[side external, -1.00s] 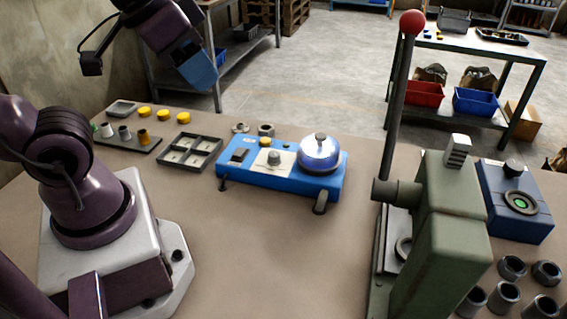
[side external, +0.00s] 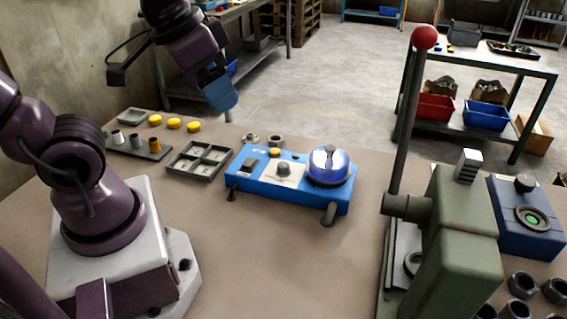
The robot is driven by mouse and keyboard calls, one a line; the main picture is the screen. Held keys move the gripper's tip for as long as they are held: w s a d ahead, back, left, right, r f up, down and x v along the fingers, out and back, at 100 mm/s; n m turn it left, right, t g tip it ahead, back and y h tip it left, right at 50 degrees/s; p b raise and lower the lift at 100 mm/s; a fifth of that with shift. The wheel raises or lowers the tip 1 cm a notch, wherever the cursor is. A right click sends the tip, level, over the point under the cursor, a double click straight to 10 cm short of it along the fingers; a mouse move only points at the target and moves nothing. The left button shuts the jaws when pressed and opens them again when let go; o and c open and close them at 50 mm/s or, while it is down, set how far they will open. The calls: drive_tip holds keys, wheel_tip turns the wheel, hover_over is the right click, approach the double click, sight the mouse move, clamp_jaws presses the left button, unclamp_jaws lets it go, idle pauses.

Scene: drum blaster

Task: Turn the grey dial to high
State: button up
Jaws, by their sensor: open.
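The grey dial (side external: 284,168) sits on a pale panel on top of a blue machine (side external: 262,190) in the middle of the bench. The marks around the dial are too small to read. A round, shiny blue-and-silver drum (side external: 329,168) is at the machine's right end, and a dark switch (side external: 249,165) is left of the dial. My gripper (side external: 222,98) is open and empty, pointing down. It is raised well above the bench, up and left of the dial in the picture, and touches nothing. One fingertip is partly hidden behind the other.
A green press (side external: 448,235) with a tall red-knobbed lever (side external: 408,120) stands right of the machine. A divided grey tray (side external: 199,160) lies left of it, with several yellow discs (side external: 174,123) farther back. Bench space in front of the machine is clear.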

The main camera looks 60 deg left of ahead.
drive_tip(key=w+a+f+n+g, duration=0.3)
drive_tip(key=w+a+f+n, duration=0.15)
drive_tip(key=w+f, duration=0.2)
drive_tip(key=n+g, duration=0.1)
drive_tip(key=n, duration=1.2)
hover_over(283, 164)
wheel_tip(283, 164, down, 9)
wheel_tip(283, 164, down, 12)
drive_tip(key=shift+f, duration=0.1)
drive_tip(key=shift+c, duration=0.5)
drive_tip(key=c, duration=0.8)
drive_tip(key=shift+c, duration=0.2)
